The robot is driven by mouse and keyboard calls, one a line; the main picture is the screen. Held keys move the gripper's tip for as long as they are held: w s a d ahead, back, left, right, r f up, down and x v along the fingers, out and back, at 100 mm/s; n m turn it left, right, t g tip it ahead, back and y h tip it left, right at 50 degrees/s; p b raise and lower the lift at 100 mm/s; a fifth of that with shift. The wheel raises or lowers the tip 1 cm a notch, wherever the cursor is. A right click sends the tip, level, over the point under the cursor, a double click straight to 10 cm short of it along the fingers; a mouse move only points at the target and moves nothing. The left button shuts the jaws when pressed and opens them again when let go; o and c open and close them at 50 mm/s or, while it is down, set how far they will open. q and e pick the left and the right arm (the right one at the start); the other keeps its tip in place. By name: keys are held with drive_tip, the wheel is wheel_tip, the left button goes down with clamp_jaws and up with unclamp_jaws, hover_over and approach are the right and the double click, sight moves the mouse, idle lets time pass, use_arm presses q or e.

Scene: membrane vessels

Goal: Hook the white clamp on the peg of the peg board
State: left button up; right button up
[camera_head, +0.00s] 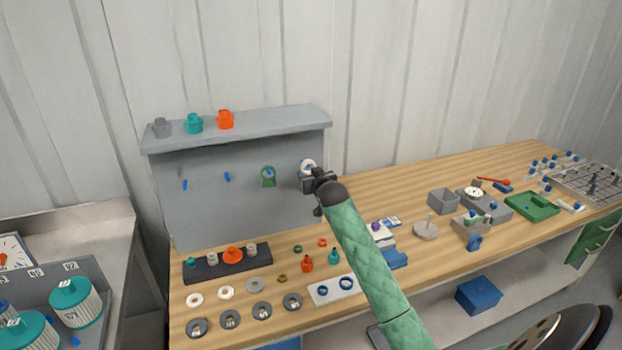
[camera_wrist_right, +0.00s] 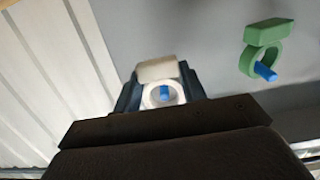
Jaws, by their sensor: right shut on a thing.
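The white clamp (camera_head: 307,165) is at the right end of the grey peg board (camera_head: 215,212). My right gripper (camera_head: 314,179) is shut on it, right in front of the board. In the right wrist view, the white clamp (camera_wrist_right: 157,71) sits between the dark fingers of the gripper (camera_wrist_right: 160,92). A blue peg (camera_wrist_right: 165,92) shows inside the clamp's ring opening; how far it reaches through is hard to tell. A green clamp (camera_head: 268,177) hangs on the neighbouring peg to the left. My left gripper is not in view.
Two bare blue pegs (camera_head: 227,177) are further left on the board. Grey, teal and orange fittings (camera_head: 225,119) stand on its top shelf. The wooden bench (camera_head: 405,200) below carries rings, fittings, a dark rack (camera_head: 205,271) and a green tray (camera_head: 532,206).

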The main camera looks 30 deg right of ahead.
drive_tip(key=shift+w+d, duration=0.15)
drive_tip(key=shift+w, duration=0.45)
drive_tip(key=shift+w+d+f+b, duration=0.1)
drive_tip(key=shift+w+f+b, duration=0.2)
drive_tip(key=shift+w, duration=0.2)
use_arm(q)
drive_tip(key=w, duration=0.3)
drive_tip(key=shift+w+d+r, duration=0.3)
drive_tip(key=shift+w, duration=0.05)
use_arm(e)
drive_tip(key=shift+w+f, duration=0.1)
drive_tip(key=shift+w, duration=0.05)
